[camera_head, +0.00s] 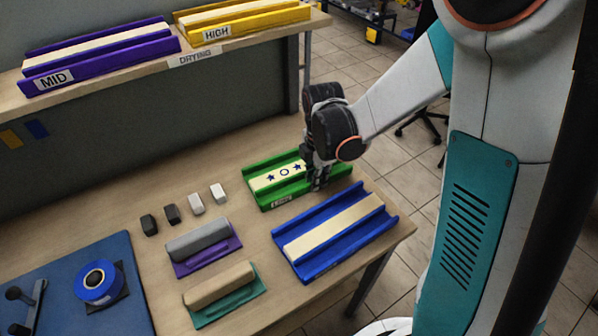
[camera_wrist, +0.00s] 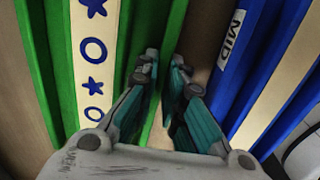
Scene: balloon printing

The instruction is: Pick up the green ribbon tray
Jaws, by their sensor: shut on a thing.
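The green ribbon tray (camera_head: 268,200) lies on the table, holding a cream ribbon (camera_head: 272,179) printed with blue stars and a circle. My gripper (camera_head: 316,182) reaches down to the tray's near right part. In the wrist view, my gripper's fingertips (camera_wrist: 160,66) are shut on the right side wall of the green tray (camera_wrist: 172,28), with one finger on each side of it. The ribbon (camera_wrist: 92,60) lies to the left of the fingers. The arm hides part of the tray in the head view. The tray appears to rest on the table.
A blue tray (camera_head: 307,263) with a plain ribbon stands close in front. Two stamps (camera_head: 198,240) (camera_head: 219,285), several small blocks (camera_head: 195,204) and a blue mat (camera_head: 125,308) lie to the left. A shelf (camera_head: 195,62) above holds purple and yellow trays.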

